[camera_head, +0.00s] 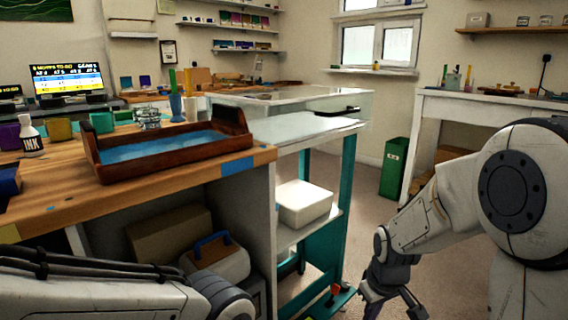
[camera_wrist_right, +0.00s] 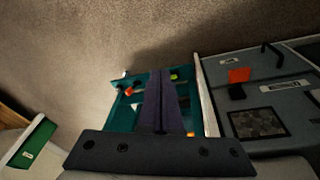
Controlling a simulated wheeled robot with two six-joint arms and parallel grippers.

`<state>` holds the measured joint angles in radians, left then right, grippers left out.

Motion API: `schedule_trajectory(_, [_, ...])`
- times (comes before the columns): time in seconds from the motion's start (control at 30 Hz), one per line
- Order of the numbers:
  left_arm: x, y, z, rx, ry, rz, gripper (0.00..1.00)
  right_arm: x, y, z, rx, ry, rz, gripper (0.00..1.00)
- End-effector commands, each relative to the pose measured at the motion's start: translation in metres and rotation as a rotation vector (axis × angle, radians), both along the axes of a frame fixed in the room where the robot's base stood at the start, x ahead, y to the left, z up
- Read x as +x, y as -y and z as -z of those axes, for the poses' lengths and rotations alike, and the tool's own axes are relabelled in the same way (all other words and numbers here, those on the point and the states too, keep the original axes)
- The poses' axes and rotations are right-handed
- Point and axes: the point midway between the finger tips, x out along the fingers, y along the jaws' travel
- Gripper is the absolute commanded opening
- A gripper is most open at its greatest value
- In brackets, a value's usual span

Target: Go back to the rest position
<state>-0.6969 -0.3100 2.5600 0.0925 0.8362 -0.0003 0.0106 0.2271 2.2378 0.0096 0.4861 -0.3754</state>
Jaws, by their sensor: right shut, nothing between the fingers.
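My right gripper (camera_head: 392,300) hangs low at the bottom of the head view, over the floor just right of the teal cart (camera_head: 346,190). In the right wrist view the two dark fingers (camera_wrist_right: 161,75) lie side by side, shut and empty, in front of the cart's teal lower shelf (camera_wrist_right: 128,125). Small items lie on that shelf, partly hidden by the fingers. My left arm crosses the bottom left corner of the head view; its gripper is out of frame.
A wooden tray (camera_head: 180,166) with a blue surface inside stands on the workbench (camera_head: 60,198), near an ink bottle (camera_head: 31,136) and cups. A white box (camera_head: 304,204) sits on the cart's middle shelf. A green bin (camera_head: 394,168) stands behind. Floor between cart and bin is clear.

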Motion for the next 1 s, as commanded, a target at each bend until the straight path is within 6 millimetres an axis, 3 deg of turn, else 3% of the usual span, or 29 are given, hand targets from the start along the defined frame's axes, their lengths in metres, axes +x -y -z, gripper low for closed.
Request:
schedule_trajectory(0.03, [0.0,0.0,0.0,0.0,0.0,0.0,0.0,-0.018,-0.001,-0.002,0.011,0.01,0.062,0.0])
schedule_trajectory(0.27, [0.0,0.0,0.0,0.0,0.0,0.0,0.0,-0.085,-0.003,0.0,0.07,0.043,0.338,0.0])
schedule_trajectory(0.63, [0.0,0.0,-0.093,0.0,0.0,0.0,0.0,-0.099,-0.037,-0.103,0.078,0.008,0.242,0.0])
schedule_trajectory(1.0, [0.0,0.0,-0.219,0.0,0.0,0.0,0.0,-0.13,-0.082,-0.245,0.08,-0.05,0.071,0.0])
